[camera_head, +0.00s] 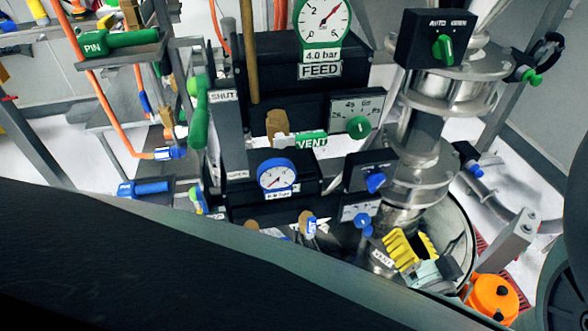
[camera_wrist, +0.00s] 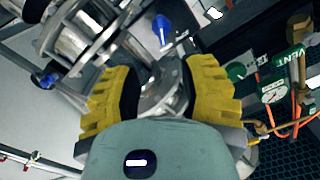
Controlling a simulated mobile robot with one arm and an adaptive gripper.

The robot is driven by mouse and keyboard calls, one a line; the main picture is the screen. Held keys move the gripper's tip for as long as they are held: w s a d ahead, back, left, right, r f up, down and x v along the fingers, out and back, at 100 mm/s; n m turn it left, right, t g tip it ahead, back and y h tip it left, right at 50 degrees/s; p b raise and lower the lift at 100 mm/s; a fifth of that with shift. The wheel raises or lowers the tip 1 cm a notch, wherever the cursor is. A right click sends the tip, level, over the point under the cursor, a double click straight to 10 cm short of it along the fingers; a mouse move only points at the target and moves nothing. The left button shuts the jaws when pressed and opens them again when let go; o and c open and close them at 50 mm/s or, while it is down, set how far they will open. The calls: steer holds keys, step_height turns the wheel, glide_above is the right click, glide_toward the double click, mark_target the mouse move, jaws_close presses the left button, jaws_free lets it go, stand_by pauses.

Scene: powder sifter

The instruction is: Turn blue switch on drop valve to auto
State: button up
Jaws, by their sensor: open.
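The blue switch (camera_head: 375,182) is on the front of a black box (camera_head: 357,171) beside the metal valve column. Its handle looks tilted, and the box lettering is too small to read. A blue handle, which looks like the same switch, shows in the wrist view (camera_wrist: 162,28), beyond my fingers. My gripper (camera_head: 411,250) has yellow ridged fingers, spread apart with nothing held. It is below and a little right of the blue switch, apart from it. In the wrist view my gripper (camera_wrist: 162,88) has the metal column's flange behind the gap.
A green switch (camera_head: 443,48) with an AUTO label sits higher on the column. A small blue knob (camera_head: 363,221) is just below the blue switch. A blue-rimmed gauge (camera_head: 276,174) is left. Another blue handle (camera_head: 475,170) is right of the column (camera_head: 416,180).

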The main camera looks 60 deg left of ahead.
mark_target(378, 187)
steer(key=b+x, duration=0.1)
steer(key=x, duration=1.2)
steer(key=shift+a, duration=0.45)
steer(key=shift+o, duration=0.4)
jaws_close()
